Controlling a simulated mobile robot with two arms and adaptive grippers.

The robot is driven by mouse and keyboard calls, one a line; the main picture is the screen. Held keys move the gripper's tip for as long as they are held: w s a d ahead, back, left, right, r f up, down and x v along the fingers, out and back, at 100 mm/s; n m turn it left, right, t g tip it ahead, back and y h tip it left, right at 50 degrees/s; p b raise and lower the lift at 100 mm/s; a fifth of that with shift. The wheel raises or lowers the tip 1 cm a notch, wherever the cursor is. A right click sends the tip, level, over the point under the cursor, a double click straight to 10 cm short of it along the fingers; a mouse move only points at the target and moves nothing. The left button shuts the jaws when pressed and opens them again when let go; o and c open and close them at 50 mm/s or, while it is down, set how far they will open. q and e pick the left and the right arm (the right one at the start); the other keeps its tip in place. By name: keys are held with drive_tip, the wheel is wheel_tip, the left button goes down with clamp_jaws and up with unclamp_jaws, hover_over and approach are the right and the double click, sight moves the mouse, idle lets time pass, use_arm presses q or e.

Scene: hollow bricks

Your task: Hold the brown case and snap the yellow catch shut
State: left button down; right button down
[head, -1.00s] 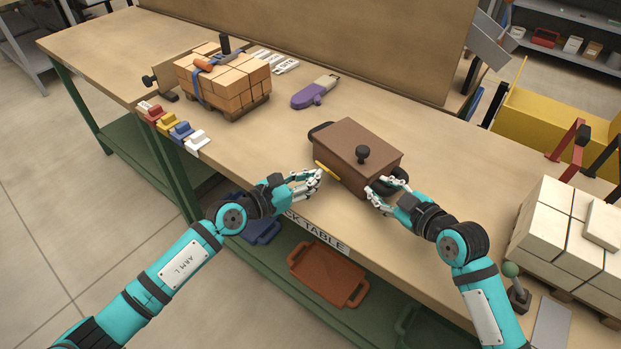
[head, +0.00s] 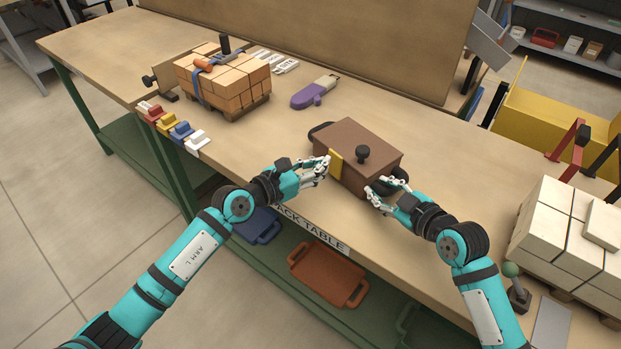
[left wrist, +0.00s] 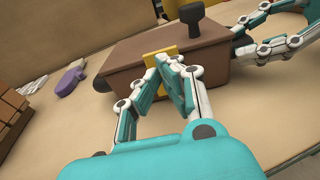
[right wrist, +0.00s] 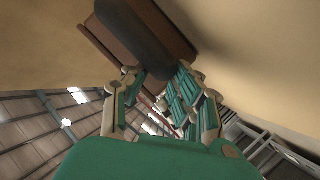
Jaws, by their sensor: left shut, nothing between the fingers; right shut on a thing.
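The brown case (head: 361,148) stands on the table with a black knob on its lid; it also shows in the left wrist view (left wrist: 130,55). The yellow catch (head: 335,163) lies flat against its front wall, upright; it shows behind my fingertips in the left wrist view (left wrist: 158,54). My left gripper (head: 326,166) is shut and empty, its fingertips at the catch. Whether they touch it I cannot tell. My right gripper (head: 373,193) is shut on the case's black side handle (right wrist: 135,38) at the right end. The fingers partly hide the handle.
A strapped stack of orange bricks (head: 238,84) sits at the back left. A purple-handled tool (head: 308,97) lies behind the case. Coloured clips (head: 180,130) line the left edge. White blocks (head: 560,232) stand at the right. Table left of the case is clear.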

use_arm(q)
drive_tip(key=shift+a+f, duration=0.1)
drive_tip(key=v, duration=0.4)
drive_tip(key=shift+s+a, duration=0.25)
drive_tip(key=shift+s, duration=0.05)
drive_tip(key=s+a+r, duration=0.4)
drive_tip(key=r, duration=0.2)
drive_tip(key=shift+s+r, duration=0.2)
drive_tip(key=shift+r, duration=0.2)
drive_tip(key=shift+a, duration=0.15)
use_arm(e)
drive_tip(key=shift+r, duration=0.1)
drive_tip(key=c, duration=1)
unclamp_jaws()
drive_tip(key=v, duration=1.2)
